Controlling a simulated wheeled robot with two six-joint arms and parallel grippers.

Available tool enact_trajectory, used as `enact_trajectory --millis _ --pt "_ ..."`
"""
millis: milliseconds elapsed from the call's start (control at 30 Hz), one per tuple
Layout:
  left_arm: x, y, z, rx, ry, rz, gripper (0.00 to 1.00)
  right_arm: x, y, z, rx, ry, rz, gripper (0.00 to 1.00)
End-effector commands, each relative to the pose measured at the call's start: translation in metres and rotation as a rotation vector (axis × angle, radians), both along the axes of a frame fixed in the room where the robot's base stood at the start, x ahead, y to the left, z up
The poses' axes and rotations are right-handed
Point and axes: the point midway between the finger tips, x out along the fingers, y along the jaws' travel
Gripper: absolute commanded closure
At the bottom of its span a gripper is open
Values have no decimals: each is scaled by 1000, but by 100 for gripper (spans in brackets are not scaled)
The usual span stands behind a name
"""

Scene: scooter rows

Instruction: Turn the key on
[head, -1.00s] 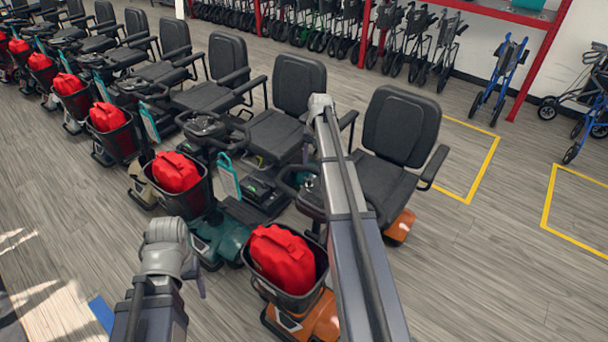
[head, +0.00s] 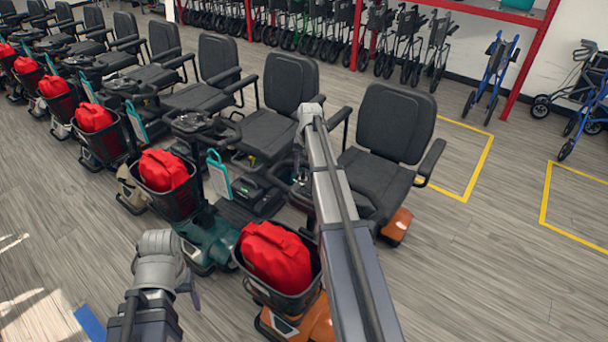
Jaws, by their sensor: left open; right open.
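The nearest scooter is orange (head: 318,318), with a black seat (head: 397,122) and a front basket (head: 290,298) holding a red bag (head: 275,255). Its handlebar and console (head: 299,192) are partly hidden by my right arm. I cannot make out a key. My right gripper (head: 299,165) is open, pointing down over the console; the arm's wrist mostly hides its fingers, and I cannot tell whether it touches anything. My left gripper (head: 192,290) is open and empty, low in front of the teal scooter (head: 212,243), left of the orange scooter's basket.
A row of similar scooters with red bags runs to the far left. A teal tag (head: 220,178) hangs on the second scooter. Walkers (head: 400,45) stand under a red rack (head: 525,60) at the back. Floor at right, with yellow lines (head: 480,165), is mostly clear.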

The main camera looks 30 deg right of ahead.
Motion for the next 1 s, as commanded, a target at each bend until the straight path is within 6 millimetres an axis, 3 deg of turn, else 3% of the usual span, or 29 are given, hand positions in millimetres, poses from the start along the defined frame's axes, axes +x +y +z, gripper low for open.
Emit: enact_trajectory --millis 267,700,1000 --pt "0 0 0 0 0 0 30 0 0 0 0 0 0 52" --pt "0 0 0 0 0 0 30 0 0 0 0 0 0 100" --pt "0 0 0 0 0 0 30 0 0 0 0 0 0 100"
